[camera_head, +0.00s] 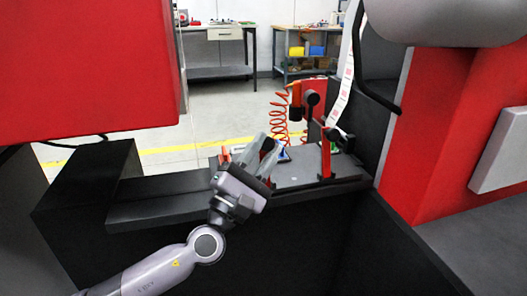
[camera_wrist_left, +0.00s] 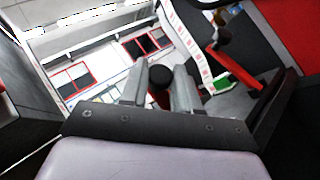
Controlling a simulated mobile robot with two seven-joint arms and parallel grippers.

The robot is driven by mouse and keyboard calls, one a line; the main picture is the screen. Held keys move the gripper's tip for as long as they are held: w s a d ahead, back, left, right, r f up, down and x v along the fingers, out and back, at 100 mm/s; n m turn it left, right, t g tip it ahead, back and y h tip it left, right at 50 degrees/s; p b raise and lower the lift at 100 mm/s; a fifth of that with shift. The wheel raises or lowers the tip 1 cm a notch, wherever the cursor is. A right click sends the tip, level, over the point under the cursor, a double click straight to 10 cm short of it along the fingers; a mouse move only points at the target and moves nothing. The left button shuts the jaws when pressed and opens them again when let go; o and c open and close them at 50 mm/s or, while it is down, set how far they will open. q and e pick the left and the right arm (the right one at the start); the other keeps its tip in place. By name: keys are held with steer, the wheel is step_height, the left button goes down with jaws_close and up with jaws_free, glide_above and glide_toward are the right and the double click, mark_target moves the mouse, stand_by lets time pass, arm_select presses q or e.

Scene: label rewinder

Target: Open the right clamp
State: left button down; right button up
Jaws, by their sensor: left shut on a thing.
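Two clamps with red levers and black knobs stand on the dark ledge. The right clamp (camera_head: 326,160) has its red lever upright in the head view, with the black knob at its top. It also shows at the upper right of the left wrist view (camera_wrist_left: 236,68), apart from my gripper. My left gripper (camera_head: 262,150) is shut on the left clamp's handle. That handle's black knob (camera_wrist_left: 160,75) sits between the two fingers in the left wrist view. The fingers hide most of the left clamp's lever. My right gripper is not in view.
The dark ledge (camera_head: 160,205) runs below the clamps. A red coiled hose (camera_head: 279,118) and a red bracket stand behind. A printed label strip (camera_head: 346,80) hangs down near the right clamp. Red machine housings (camera_head: 85,65) flank the scene on both sides.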

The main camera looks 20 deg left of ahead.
arm_select(q)
steer(key=c, duration=0.9)
jaws_free()
steer(key=shift+o, duration=0.2)
steer(key=shift+s, duration=0.1)
steer(key=b+v, duration=0.1)
steer(key=v, duration=0.6)
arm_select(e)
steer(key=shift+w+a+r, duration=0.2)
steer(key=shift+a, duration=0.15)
